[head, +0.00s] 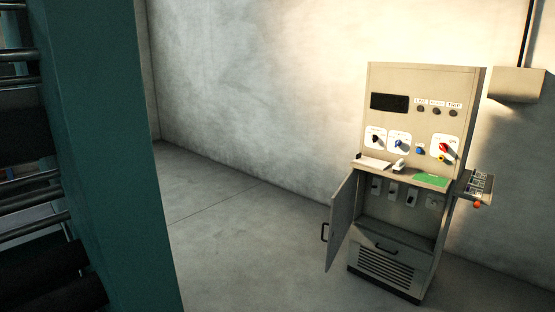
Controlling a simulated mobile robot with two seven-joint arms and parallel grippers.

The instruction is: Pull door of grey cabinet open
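The grey cabinet (420,80) stands upright against the wall at the right of the head view. Its lower door (342,222) is swung open to the left, with a dark handle (324,232) on its outer edge. The open lower compartment shows several switches (391,190) on its back panel. Below it is a drawer or panel with a dark handle (385,247) and a vented front (388,272). Neither of my grippers is in view, so nothing shows whether they hold anything.
A teal machine frame (100,150) with dark rollers (50,265) fills the left side, close by. The concrete floor (250,245) between it and the cabinet is clear. A small side shelf (478,186) sticks out from the cabinet's right side. A beige box (518,86) is on the wall.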

